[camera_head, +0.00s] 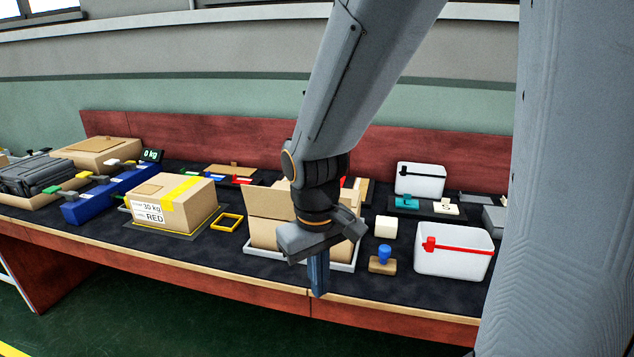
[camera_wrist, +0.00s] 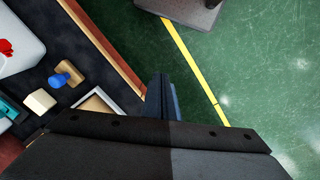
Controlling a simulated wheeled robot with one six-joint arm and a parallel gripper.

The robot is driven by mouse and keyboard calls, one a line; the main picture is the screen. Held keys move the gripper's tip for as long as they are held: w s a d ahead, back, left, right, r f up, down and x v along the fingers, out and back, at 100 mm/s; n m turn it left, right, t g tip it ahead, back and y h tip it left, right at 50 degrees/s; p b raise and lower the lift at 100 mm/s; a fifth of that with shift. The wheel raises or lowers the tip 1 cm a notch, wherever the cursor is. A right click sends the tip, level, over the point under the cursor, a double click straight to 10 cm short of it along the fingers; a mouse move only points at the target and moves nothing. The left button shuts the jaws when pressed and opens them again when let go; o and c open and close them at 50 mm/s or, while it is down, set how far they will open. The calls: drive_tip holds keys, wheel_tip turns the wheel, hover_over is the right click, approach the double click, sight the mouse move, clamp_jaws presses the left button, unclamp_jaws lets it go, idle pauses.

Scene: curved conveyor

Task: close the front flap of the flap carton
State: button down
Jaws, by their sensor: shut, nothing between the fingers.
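The flap carton (camera_head: 262,236) is a brown open box in a light grey tray (camera_head: 342,267) near the front of the table. A tall cardboard panel (camera_head: 268,203) stands up on its left part. My wrist hides much of its middle and right, so I cannot tell how the front flap lies. My gripper (camera_head: 318,283) is shut and empty, pointing down in front of the carton near the table's front edge. In the wrist view my shut fingers (camera_wrist: 163,95) are beside the table edge, and a corner of the tray (camera_wrist: 112,95) shows left of them.
Right of the carton are a cream block (camera_head: 385,227), a blue-handled stamp (camera_head: 383,260) and a white bin with a red clip (camera_head: 453,252). Left are a yellow frame (camera_head: 227,222) and a closed labelled carton (camera_head: 172,203). Open floor (camera_wrist: 250,50) lies before the table.

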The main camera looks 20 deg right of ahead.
drive_tip(key=w+a+r+n+t+h+p, duration=0.35)
drive_tip(key=w+r+n, duration=0.55)
drive_tip(key=w+r, duration=0.7)
drive_tip(key=w+d+f+p, duration=0.3)
drive_tip(key=w+d+f, duration=0.1)
drive_tip(key=w+f, duration=0.2)
drive_tip(key=shift+d+f+y, duration=0.25)
drive_tip(key=shift+f+y, duration=0.2)
drive_tip(key=shift+f, duration=0.2)
drive_tip(key=shift+w+r+p, duration=0.1)
drive_tip(key=shift+w+p, duration=0.1)
drive_tip(key=shift+p, duration=0.25)
